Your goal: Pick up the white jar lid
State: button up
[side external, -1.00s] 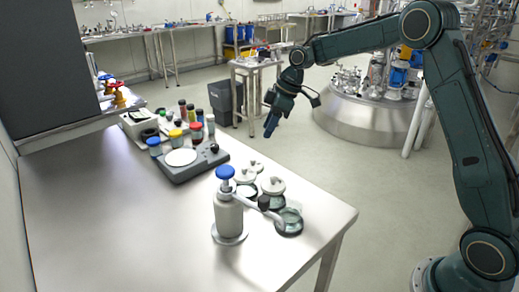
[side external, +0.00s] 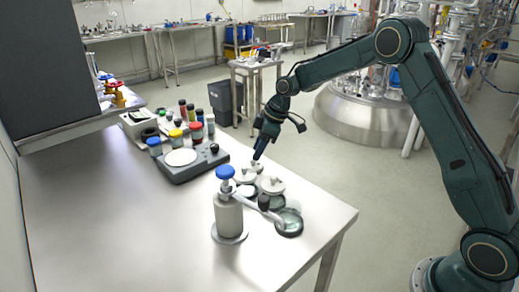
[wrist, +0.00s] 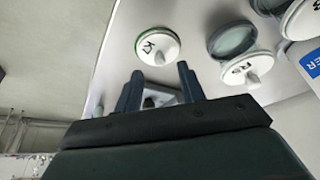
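Several white jar lids with knobs are near the table's right edge; I cannot tell which one is meant. In the side view one white lid (side external: 272,186) is nearer the camera, another (side external: 245,176) is to its left, and a small one behind is partly hidden by my gripper (side external: 259,153). In the wrist view a marked white lid (wrist: 158,47) lies just beyond my gripper (wrist: 160,70). Another marked lid (wrist: 247,71) is to the right. My gripper's fingers are apart, with no lid held. A grey shape between them is partly hidden.
A pump bottle (side external: 229,218) with a blue top stands close to the lids. A grey scale (side external: 188,164) and several small bottles stand farther left. The table's front left is clear.

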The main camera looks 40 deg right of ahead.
aim_at(253, 164)
jog(key=shift+x, duration=1.75)
grip_shut()
